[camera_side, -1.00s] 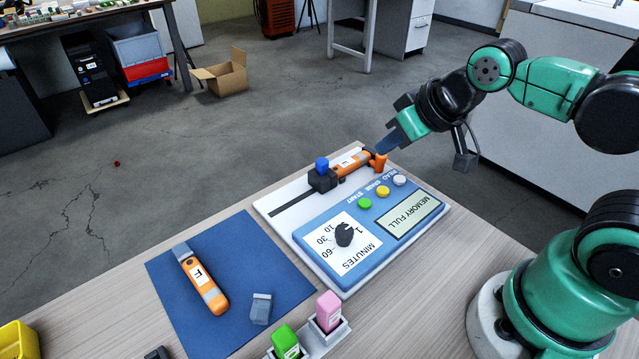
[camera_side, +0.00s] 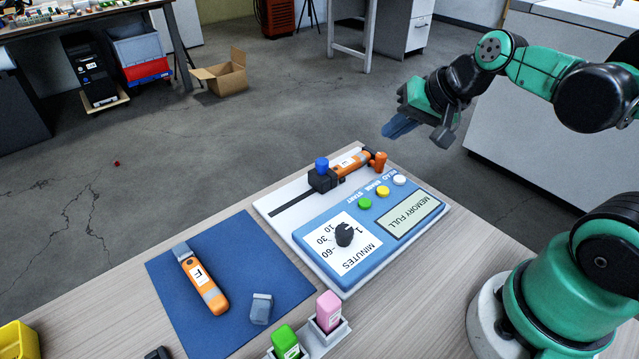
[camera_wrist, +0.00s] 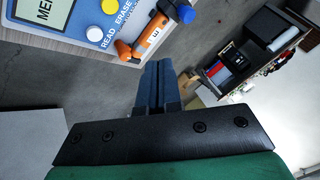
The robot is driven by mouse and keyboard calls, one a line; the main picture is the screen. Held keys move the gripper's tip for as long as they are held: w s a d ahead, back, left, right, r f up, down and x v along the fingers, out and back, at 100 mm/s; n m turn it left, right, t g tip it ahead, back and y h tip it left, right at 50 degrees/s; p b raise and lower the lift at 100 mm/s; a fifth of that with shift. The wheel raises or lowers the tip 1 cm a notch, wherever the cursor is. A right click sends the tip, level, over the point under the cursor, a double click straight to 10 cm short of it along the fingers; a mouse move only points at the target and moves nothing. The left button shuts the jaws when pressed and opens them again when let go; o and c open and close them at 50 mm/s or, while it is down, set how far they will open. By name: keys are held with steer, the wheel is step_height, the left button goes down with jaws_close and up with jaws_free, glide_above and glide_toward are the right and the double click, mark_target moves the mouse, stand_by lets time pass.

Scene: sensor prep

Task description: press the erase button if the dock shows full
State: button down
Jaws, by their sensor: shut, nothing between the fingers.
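The blue dock panel (camera_side: 302,246) lies on a white base on the table. Its screen (camera_side: 411,220) reads "MEMORY FULL". The erase button (camera_side: 382,192) is yellow, between the green start button (camera_side: 365,203) and the white read button (camera_side: 399,180); it also shows in the wrist view (camera_wrist: 110,7). An orange sensor (camera_side: 351,163) lies in the dock's slot, between a black block with a blue knob (camera_side: 321,165) and an orange end piece (camera_side: 379,162). My gripper (camera_side: 388,134) is shut and empty, above and beyond the dock's far edge, clear of the buttons.
Green (camera_side: 285,341) and pink (camera_side: 328,312) pieces stand in a holder in front. A black dial (camera_side: 344,235) sits on the panel.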

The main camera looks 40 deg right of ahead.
mark_target(385, 192)
steer(key=shift+f, duration=0.1)
steer(key=shift+f, duration=4.35)
steer(key=shift+r, duration=0.15)
steer(key=shift+r, duration=2.4)
steer(key=a+r+n, duration=0.1)
steer(key=n, duration=0.1)
steer(key=s+a+r+n, duration=0.1)
steer(key=n, duration=0.2)
steer(key=a+r+n, duration=0.1)
steer(key=n, duration=0.1)
steer(key=shift+s+a+r+n+h, duration=0.25)
steer(key=shift+s+r+n+h, duration=0.1)
steer(key=shift+s+n+h, duration=0.05)
